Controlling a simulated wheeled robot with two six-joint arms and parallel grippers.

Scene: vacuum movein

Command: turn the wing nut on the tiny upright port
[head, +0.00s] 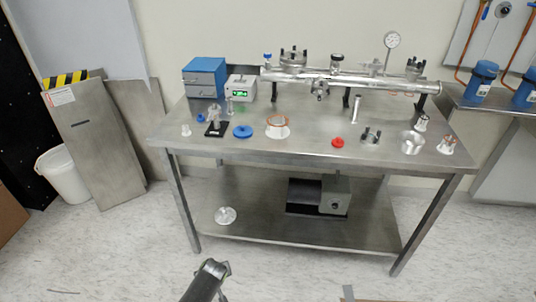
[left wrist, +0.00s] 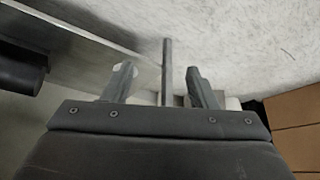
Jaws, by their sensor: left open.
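A metal manifold tube (head: 350,78) lies along the back of the steel table (head: 300,152) in the head view. Several upright ports stand on it, including a wide clamped port (head: 293,57), a small port with a dark top (head: 337,61) and a clamped port (head: 414,67) at the right. The wing nut is too small to make out. My left gripper (left wrist: 162,84) is open in the left wrist view, pointing at the floor area, away from the manifold. A grey rod shows between its fingers; I cannot tell what it belongs to. My right gripper is not seen.
A blue box (head: 205,77), a gauge box (head: 241,88), a blue disc (head: 243,131), a red disc (head: 338,142), a steel cup (head: 411,143) and small fittings stand on the table. A pump (head: 322,195) sits on the lower shelf.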

